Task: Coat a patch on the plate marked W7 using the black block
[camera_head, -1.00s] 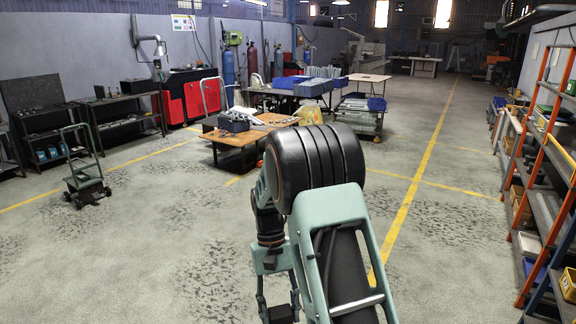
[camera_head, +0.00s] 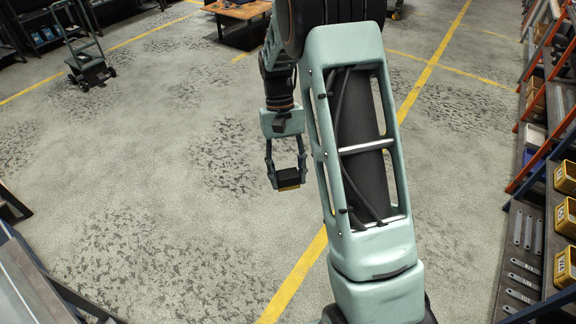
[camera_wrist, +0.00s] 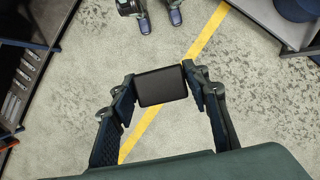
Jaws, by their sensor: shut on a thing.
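My gripper (camera_head: 287,168) hangs over open floor in the head view, left of my arm. It is shut on the black block (camera_head: 289,180), which shows a yellowish underside there. In the wrist view the black block (camera_wrist: 161,87) is a dark rounded rectangle held between both fingers, clear of any surface. I cannot make out a plate marked W7 in any view. Grey slotted metal pieces (camera_head: 527,232) lie on the right-hand rack, with no readable W7 mark.
Yellow labelled bins (camera_head: 565,216) sit along the right rack (camera_head: 497,290). A dark bench (camera_head: 35,290) edge is at the lower left. A hand trolley (camera_head: 88,62) stands at the upper left, and a wooden-topped table (camera_head: 240,10) at the top. The floor between is clear.

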